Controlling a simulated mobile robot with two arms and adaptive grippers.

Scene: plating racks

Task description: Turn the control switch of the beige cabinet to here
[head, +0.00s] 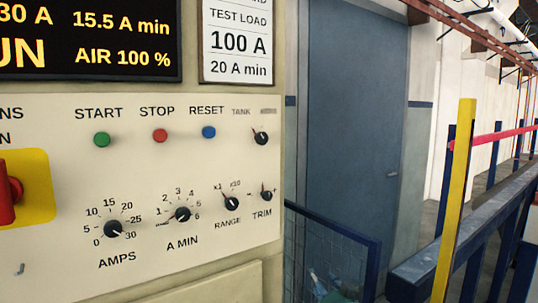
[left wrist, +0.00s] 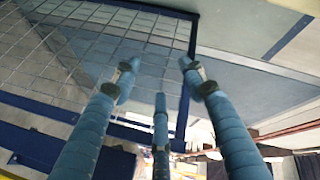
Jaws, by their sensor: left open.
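The beige cabinet (head: 50,278) fills the left of the head view. Its panel bears black knobs: AMPS (head: 113,229) pointing near 30, A MIN (head: 182,214), RANGE (head: 231,203), TRIM (head: 265,195) and TANK (head: 261,138). A red switch (head: 8,193) on a yellow plate is cut off at the left edge. Which one is the control switch I cannot tell. My left gripper (head: 335,288) shows only partly at the bottom, right of the cabinet and away from the knobs. In the left wrist view its blue fingers (left wrist: 158,82) are spread and empty. My right gripper is not in view.
Green START (head: 102,140), red STOP (head: 160,136) and blue RESET (head: 208,132) buttons sit above the knobs. A blue mesh barrier (head: 345,243) stands right of the cabinet, before a grey-blue door (head: 355,100). A yellow post (head: 455,200) and blue rail (head: 430,265) are farther right.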

